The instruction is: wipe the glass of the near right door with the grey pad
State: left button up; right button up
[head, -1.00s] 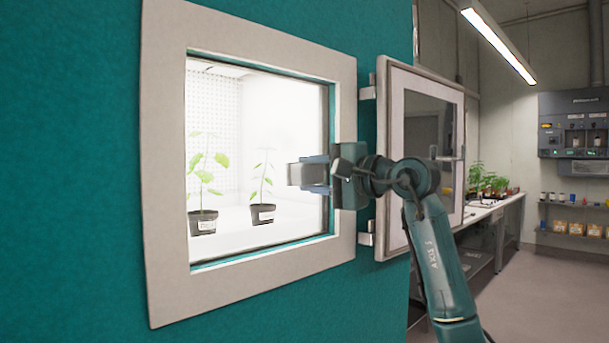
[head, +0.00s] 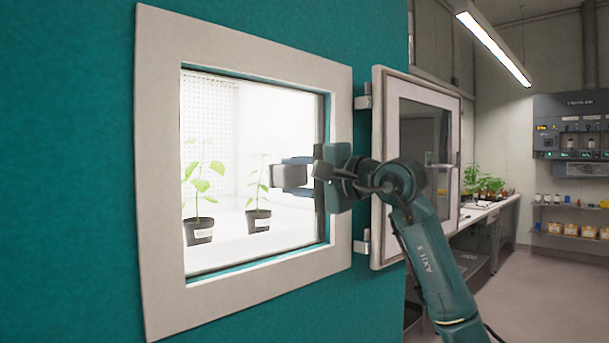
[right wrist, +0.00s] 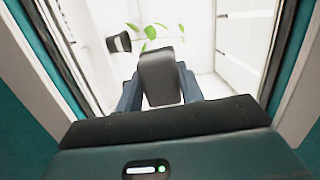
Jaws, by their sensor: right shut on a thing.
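The near right door (head: 388,165) stands swung open to the right of the chamber opening, with a pale frame around dark glass (head: 422,135). My right gripper (head: 305,175) is shut on the grey pad (head: 288,176) in front of the lit opening, left of the door. The pad appears apart from the door glass. In the right wrist view the pad (right wrist: 160,75) sits between the two blue-grey fingers, facing the chamber inside. Part of the door is hidden behind my right arm. My left gripper is not in view.
The opening has a wide pale frame (head: 160,200) on a teal wall (head: 70,170). Inside stand two potted plants (head: 199,230) (head: 258,220). Hinges (head: 362,102) join door and wall. A bench (head: 490,215) with plants is behind; open floor lies at right.

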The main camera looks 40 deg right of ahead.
aim_at(286, 168)
jog(key=shift+s+a, duration=0.15)
jog(key=shift+a, duration=1.95)
jog(key=shift+s+a+p, duration=0.15)
jog(key=shift+a+p, duration=0.5)
jog(key=shift+a, duration=1.25)
jog(key=shift+r+p, duration=0.85)
jog(key=shift+r, duration=0.1)
jog(key=shift+d+f+b, duration=0.2)
jog(key=shift+d+b, duration=0.2)
jog(key=shift+d, duration=0.45)
jog(key=shift+w+d+b, duration=0.15)
jog(key=shift+d, duration=0.8)
jog(key=shift+w+d+b, duration=0.1)
jog(key=shift+d+b, duration=0.05)
jog(key=shift+d, duration=3.75)
jog(key=shift+a+r+p, duration=0.3)
jog(key=shift+a+p, duration=0.05)
jog(key=shift+a, duration=0.3)
jog(key=shift+a+r+p, duration=0.35)
jog(key=shift+a, duration=0.3)
jog(key=shift+a+r+p, duration=0.3)
jog(key=shift+a+p, duration=0.05)
jog(key=shift+a, duration=0.3)
jog(key=shift+s+a+p, duration=0.15)
jog(key=shift+a+p, duration=0.25)
jog(key=shift+a, duration=1.5)
jog(key=shift+s+a+p, duration=0.1)
jog(key=shift+a+p, duration=0.3)
jog(key=shift+a, duration=1.5)
